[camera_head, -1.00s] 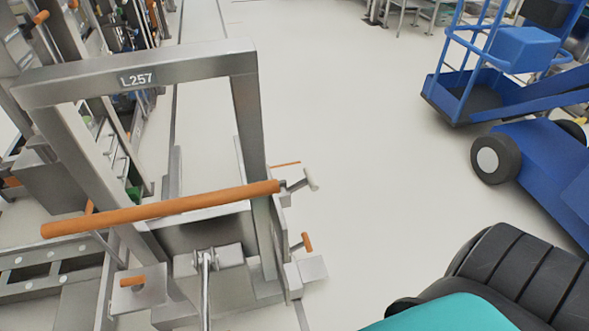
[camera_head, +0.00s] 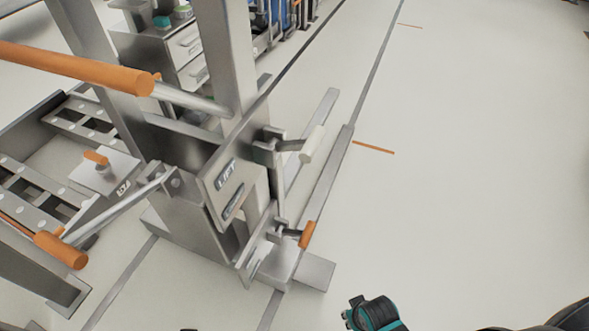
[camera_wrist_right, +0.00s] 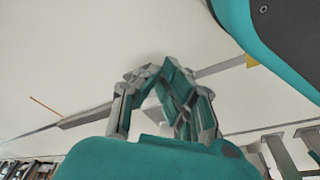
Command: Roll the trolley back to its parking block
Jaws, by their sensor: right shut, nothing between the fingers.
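A grey steel frame on a low base, which looks like the trolley (camera_head: 226,60), fills the left of the head view. I cannot pick out a parking block for certain. My right gripper (camera_wrist_right: 160,70) is shut and empty in the wrist view, over pale floor and apart from the frame. A teal and black part of mine shows low in the head view. My left gripper is out of view.
Pale open floor (camera_head: 470,150) lies right of the frame. Dark floor lines and a short orange mark (camera_head: 373,147) run beside it. A grey cabinet with drawers (camera_head: 190,45) stands behind. A perforated metal rail (camera_head: 75,120) lies at the left.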

